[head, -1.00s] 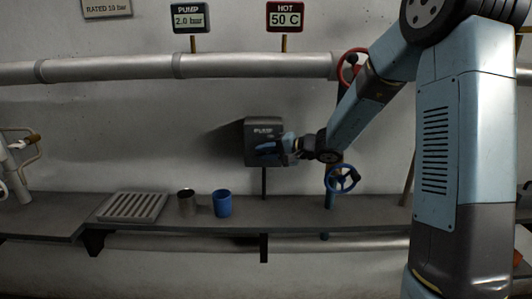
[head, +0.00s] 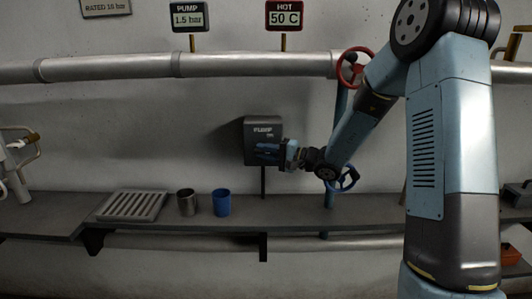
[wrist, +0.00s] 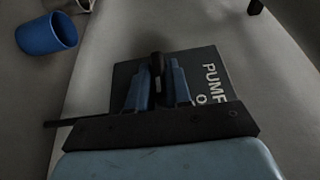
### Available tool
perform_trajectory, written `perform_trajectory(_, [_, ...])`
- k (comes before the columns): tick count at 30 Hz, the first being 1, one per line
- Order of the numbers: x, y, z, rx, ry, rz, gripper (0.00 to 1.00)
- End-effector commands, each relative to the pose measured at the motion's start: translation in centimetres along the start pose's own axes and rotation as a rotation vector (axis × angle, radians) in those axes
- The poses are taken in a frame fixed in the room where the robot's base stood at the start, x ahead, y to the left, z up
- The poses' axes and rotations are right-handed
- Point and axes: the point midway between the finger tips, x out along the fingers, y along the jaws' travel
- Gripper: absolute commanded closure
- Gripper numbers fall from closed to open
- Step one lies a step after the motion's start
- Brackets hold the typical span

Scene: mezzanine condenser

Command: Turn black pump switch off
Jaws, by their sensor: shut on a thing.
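The dark pump switch box (head: 258,129), lettered PUMP with a smaller word below, stands on a thin post in front of the wall. My gripper (head: 268,151) is at the front of the box, reaching in from the right. In the wrist view, the blue fingers of my gripper (wrist: 157,88) are closed around the black switch lever (wrist: 157,66), with the box face (wrist: 208,70) behind. The lever is mostly hidden by the fingers in the head view. The pump display (head: 188,18) reads 1.5 bar.
A blue cup (head: 221,202), a metal cup (head: 187,202) and a slatted rack (head: 131,205) stand on the shelf to the left. A red valve wheel (head: 354,67) and a blue wheel (head: 346,179) are near my arm. The HOT display (head: 284,16) reads 50 C.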

Motion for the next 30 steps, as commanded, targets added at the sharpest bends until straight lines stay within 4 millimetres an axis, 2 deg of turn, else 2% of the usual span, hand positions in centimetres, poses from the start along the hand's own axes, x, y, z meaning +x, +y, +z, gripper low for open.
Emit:
perform_trajectory(2, [-0.3,0.6,0.1,0.008,0.002,0.011,1.00])
perform_trajectory(3, [-0.3,0.6,0.1,0.008,0.002,0.012,0.80])
perform_trajectory(9, [-0.2,0.4,0.1,0.006,0.001,0.008,0.61])
perform_trajectory(19, [0.0,-0.1,0.1,0.001,0.000,0.005,0.61])
perform_trajectory(26, [-0.1,-2.9,0.0,0.000,0.001,0.006,0.61])
perform_trajectory(28, [-0.5,-3.7,0.6,0.000,0.001,0.005,0.52])
perform_trajectory(30, [-0.9,-4.5,1.1,0.000,0.001,0.003,0.38])
